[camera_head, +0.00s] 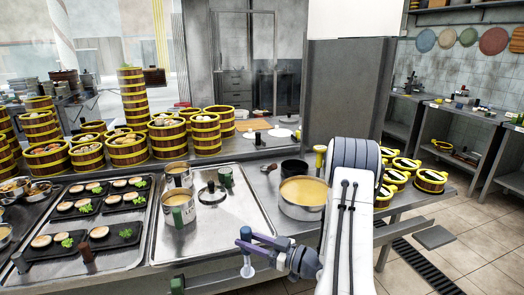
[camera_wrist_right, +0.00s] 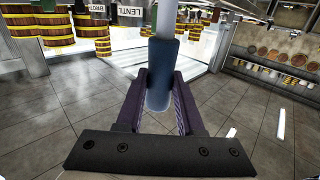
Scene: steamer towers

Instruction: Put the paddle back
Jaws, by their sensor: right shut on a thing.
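My right gripper (camera_head: 250,246) is shut on the blue handle of the paddle, in front of the steel counter's near edge. In the right wrist view the blue handle (camera_wrist_right: 162,75) sits between my purple fingers (camera_wrist_right: 160,100). A pale shaft runs from the handle toward the top of that view, and its far end is cut off. In the head view a pale part of the paddle (camera_head: 247,266) hangs below the fingers. A large pot of tan liquid (camera_head: 303,208) stands on the counter beyond my right gripper. My left gripper is not in view.
A steel tray (camera_head: 240,225) holds mugs and a round lid. Trays of dumplings (camera_head: 100,215) lie at left. Bamboo steamer stacks (camera_head: 205,135) line the counter's back. More steamers (camera_head: 432,180) stand right of my arm. Open tiled floor (camera_head: 480,235) lies at right.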

